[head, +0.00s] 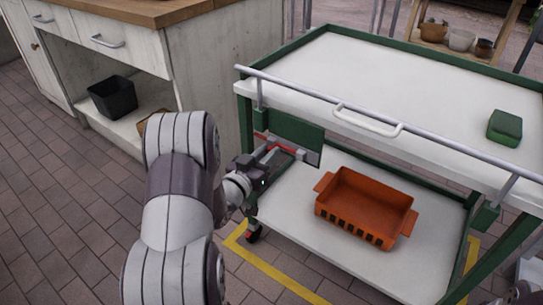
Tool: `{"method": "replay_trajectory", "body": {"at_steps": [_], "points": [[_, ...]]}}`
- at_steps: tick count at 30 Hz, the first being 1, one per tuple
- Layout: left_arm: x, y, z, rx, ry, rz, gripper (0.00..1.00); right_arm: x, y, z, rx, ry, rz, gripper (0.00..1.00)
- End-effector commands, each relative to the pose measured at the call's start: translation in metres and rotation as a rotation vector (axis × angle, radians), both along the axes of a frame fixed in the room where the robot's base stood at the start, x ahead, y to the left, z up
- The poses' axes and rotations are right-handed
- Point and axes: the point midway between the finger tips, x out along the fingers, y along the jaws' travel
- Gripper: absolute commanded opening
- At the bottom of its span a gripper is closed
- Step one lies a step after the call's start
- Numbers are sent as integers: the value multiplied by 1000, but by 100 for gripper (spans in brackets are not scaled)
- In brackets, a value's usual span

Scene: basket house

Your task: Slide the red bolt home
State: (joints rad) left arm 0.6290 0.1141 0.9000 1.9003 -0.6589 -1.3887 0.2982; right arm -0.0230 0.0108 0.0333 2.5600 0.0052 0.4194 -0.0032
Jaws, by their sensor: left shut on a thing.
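The red bolt (268,147) sits at a dark green plate (302,134) on the left end of the cart, below the top shelf. It shows only as a thin red strip, with grey metal parts beside it. My left gripper (284,156) reaches in from the left and is shut on the bolt. Its fingers hide part of the bolt, so I cannot tell how far the bolt is slid.
The cart has a white top shelf (375,75) with a metal rail and a green block (505,127). An orange basket (366,206) stands on the lower shelf. A wooden-topped cabinet (215,75) with a black bin (113,97) stands at the left.

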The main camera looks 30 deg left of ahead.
Motion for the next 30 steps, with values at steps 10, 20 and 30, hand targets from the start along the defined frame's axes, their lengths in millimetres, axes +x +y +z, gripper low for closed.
{"method": "replay_trajectory", "body": {"at_steps": [10, 20, 30], "points": [[0, 2, 1, 1, -2, 8, 50, 0, 0, 0, 0, 0, 0, 96], [-23, 3, 4, -1, 2, 11, 50, 0, 0, 12, 0, 0, 0, 96], [-108, 5, 3, -2, -1, 15, 50, 0, 0, 38, 0, 0, 0, 96]]}}
